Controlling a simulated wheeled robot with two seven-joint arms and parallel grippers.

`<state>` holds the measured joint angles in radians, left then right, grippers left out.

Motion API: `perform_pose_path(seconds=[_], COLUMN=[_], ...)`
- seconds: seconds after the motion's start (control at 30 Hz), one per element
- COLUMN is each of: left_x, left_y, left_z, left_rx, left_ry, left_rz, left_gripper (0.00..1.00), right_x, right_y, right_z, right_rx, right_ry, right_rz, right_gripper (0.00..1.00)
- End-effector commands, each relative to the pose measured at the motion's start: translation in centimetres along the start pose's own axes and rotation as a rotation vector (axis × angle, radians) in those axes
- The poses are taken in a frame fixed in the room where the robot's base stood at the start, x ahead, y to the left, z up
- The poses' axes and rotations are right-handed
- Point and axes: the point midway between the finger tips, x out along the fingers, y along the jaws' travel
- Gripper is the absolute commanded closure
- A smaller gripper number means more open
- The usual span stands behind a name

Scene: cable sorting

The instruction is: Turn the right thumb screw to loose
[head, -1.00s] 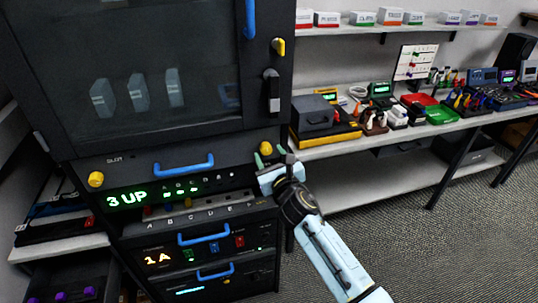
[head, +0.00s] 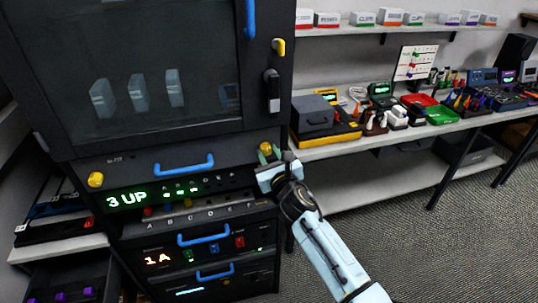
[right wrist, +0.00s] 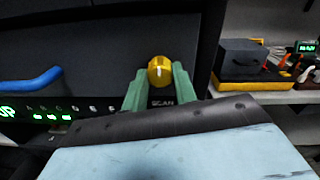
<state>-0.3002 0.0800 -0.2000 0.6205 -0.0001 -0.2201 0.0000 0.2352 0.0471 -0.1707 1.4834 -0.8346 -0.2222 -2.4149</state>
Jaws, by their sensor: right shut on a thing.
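The right thumb screw is a yellow round knob (head: 266,148) at the right end of the dark drawer panel. In the right wrist view the knob (right wrist: 160,71) shows a white mark that stands about upright. My right gripper (head: 268,155) is at the knob, its green fingers on either side of it. In the right wrist view the fingers (right wrist: 159,82) are closed on the knob. The left thumb screw (head: 96,179), also yellow, sits at the panel's left end. My left gripper is out of view.
A blue handle (head: 183,165) crosses the panel between the screws. A green "3 UP" display (head: 127,199) is below. A black latch (head: 272,90) is above the right screw. To the right is a bench (head: 330,148) with a grey box (head: 312,115).

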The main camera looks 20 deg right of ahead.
Motion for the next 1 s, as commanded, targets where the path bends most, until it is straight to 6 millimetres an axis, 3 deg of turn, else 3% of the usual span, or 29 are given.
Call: perform_pose_path(seconds=[0.37,1.0], left_x=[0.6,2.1], left_y=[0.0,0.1], left_z=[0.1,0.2], left_rx=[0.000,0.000], left_ry=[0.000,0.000], left_rz=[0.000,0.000], left_gripper=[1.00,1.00], right_x=[0.0,0.0], right_y=[0.0,0.1], right_z=[-0.1,-0.2], right_rx=[0.192,0.799], right_ry=[-0.009,-0.033], right_rz=[-0.001,-0.006], right_gripper=[0.95,0.95])
